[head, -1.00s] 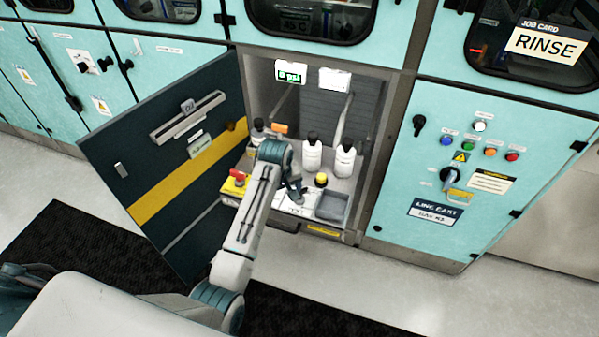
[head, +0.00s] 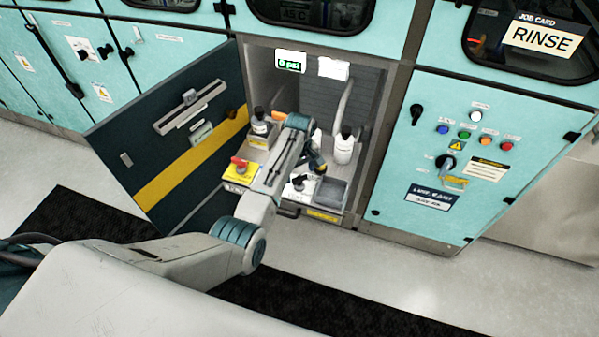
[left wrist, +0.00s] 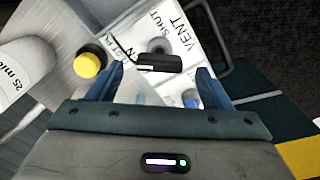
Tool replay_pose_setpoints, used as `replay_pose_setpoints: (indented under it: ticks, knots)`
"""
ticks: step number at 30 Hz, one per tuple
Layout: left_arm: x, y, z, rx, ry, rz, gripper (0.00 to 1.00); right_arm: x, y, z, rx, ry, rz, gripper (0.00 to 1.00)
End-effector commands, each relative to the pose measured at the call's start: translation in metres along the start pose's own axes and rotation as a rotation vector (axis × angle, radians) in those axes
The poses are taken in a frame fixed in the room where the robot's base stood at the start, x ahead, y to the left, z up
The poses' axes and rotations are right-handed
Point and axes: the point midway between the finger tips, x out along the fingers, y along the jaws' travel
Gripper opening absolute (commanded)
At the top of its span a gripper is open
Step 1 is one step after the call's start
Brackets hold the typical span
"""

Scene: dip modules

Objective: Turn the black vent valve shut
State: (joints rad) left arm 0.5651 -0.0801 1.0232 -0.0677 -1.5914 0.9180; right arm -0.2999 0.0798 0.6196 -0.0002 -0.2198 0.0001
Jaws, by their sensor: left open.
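The black vent valve handle (left wrist: 159,62) sits on a white plate lettered VENT and SHUT in the left wrist view. The bar lies crosswise in that picture, below the word SHUT; part of another word shows at its left end. I cannot tell which mark it points at. In the head view the valve (head: 299,182) shows on the white plate at the front of the open cabinet. My left gripper (left wrist: 161,72) is open, one blue finger on each side of the bar, with gaps. In the head view the left gripper (head: 317,163) is above the cabinet floor.
A yellow knob (left wrist: 89,62) stands close to the left finger. A red knob on a yellow base (head: 239,164), white bottles (head: 344,147) and a grey tray (head: 331,193) share the cabinet. The display (head: 290,62) reads 0 psi. The open door (head: 165,140) stands left of my arm.

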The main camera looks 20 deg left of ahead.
Motion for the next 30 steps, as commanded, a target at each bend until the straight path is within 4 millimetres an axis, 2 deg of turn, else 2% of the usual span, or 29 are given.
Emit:
replay_pose_setpoints:
  ticks: [6,15,22,30]
  knots:
    - [0.018,0.000,-0.001,0.000,0.001,0.001,0.73,-0.002,0.000,0.000,0.000,0.000,0.000,0.00]
    - [0.021,0.000,-0.001,0.000,0.001,0.002,0.73,-0.002,-0.001,0.000,0.000,0.000,-0.001,0.00]
    - [0.021,0.000,-0.001,0.000,0.001,0.001,0.28,-0.002,-0.001,0.000,0.000,0.000,-0.001,0.00]
    - [0.020,0.000,-0.001,0.023,0.001,0.001,0.28,-0.005,0.000,-0.001,0.000,0.000,-0.001,0.00]
